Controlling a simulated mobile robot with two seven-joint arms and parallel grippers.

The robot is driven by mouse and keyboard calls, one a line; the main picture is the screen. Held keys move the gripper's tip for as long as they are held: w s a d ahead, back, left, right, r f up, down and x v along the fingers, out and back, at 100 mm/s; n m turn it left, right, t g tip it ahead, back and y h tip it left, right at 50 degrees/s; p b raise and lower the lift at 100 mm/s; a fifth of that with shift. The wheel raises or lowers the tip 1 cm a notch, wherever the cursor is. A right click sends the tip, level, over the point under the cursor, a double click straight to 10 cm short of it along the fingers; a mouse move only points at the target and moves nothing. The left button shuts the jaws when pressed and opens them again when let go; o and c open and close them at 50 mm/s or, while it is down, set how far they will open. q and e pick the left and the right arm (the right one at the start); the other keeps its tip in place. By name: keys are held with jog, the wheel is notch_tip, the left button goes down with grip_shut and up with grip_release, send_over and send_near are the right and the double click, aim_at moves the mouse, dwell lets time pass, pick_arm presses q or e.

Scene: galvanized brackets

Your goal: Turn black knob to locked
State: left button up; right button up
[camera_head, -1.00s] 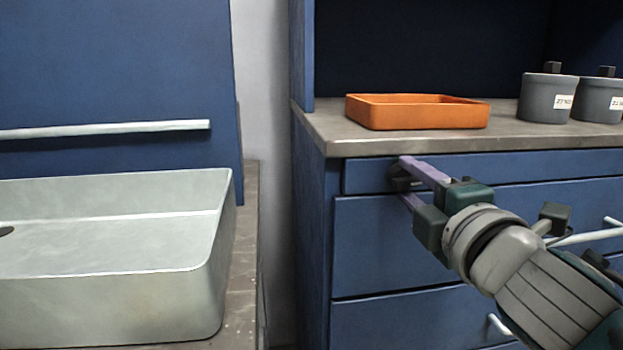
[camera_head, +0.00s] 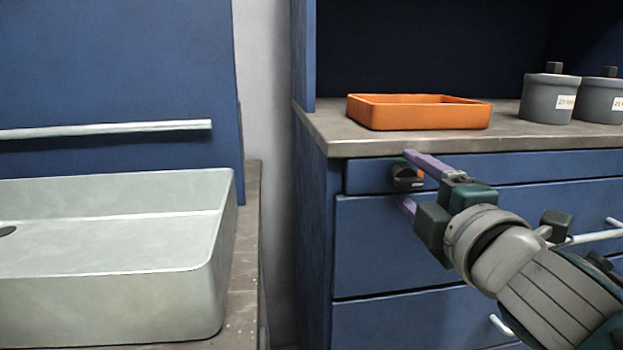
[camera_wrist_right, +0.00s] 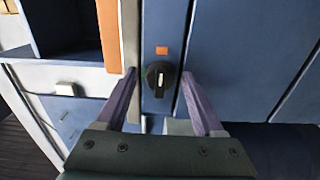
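The black knob (camera_head: 407,178) is on the narrow top panel of the right-hand blue cabinet. An orange square mark lies to its right in the head view. In the right wrist view the knob (camera_wrist_right: 160,76) shows a pale pointer line, roughly in line with the orange square mark (camera_wrist_right: 162,50). Something green beside the knob is partly hidden. My right gripper (camera_head: 407,180) is open, its purple fingers on either side of the knob with gaps; the wrist view also shows these fingers (camera_wrist_right: 160,85) apart. My left gripper is not in view.
An orange tray (camera_head: 418,126) sits on the grey counter (camera_head: 350,134) above the knob. Two grey lidded pots (camera_head: 548,98) stand farther right. Drawers with pale handles lie below. A pale metal sink (camera_head: 120,310) is at the left.

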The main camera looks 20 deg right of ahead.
jog(key=shift+o, duration=0.2)
jog(key=v, duration=1)
dwell(0.3)
